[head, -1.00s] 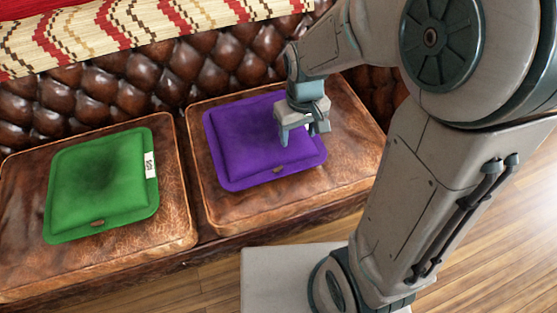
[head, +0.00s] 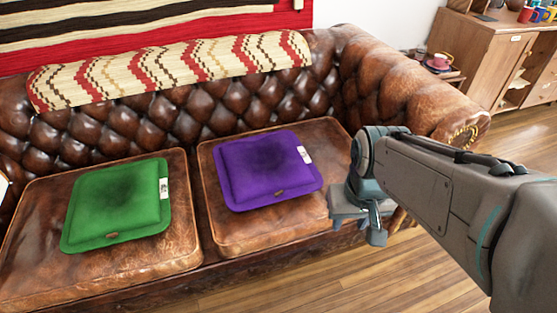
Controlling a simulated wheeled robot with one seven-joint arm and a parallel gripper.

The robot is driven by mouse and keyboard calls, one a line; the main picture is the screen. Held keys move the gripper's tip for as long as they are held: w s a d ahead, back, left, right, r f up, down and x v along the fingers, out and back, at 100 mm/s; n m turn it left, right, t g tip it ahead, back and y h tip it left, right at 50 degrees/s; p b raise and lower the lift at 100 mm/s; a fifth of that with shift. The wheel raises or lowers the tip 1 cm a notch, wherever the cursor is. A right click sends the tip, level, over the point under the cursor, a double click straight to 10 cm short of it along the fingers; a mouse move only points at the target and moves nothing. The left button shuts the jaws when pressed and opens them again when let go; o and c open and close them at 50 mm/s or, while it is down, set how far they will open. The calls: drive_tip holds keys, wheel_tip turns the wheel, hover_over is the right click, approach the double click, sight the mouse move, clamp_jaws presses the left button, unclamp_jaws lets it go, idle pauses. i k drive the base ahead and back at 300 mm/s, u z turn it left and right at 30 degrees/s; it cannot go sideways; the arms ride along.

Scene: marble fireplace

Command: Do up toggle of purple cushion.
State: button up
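The purple cushion (head: 266,170) lies flat on the right seat of the brown leather sofa. Its small brown toggle (head: 280,193) shows at the middle of its front edge; whether it is fastened is too small to tell. A white tag (head: 305,155) sits on its right edge. My gripper (head: 366,239) is to the right of the purple cushion, at the front right of the seat, apart from the cushion. My wrist and arm hide part of the gripper, and its finger opening is not clear.
A green cushion (head: 118,204) with its own brown toggle (head: 112,236) lies on the left seat. A patterned blanket (head: 180,68) drapes over the sofa back. The sofa's right arm (head: 420,95) rises behind my arm. A wooden cabinet (head: 490,55) stands at the right. Wooden floor is open in front.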

sight(249, 171)
drive_tip(key=u, duration=0.05)
drive_tip(key=k, duration=0.65)
drive_tip(key=z, duration=0.6)
drive_tip(key=i, duration=1.45)
drive_tip(key=u, duration=0.65)
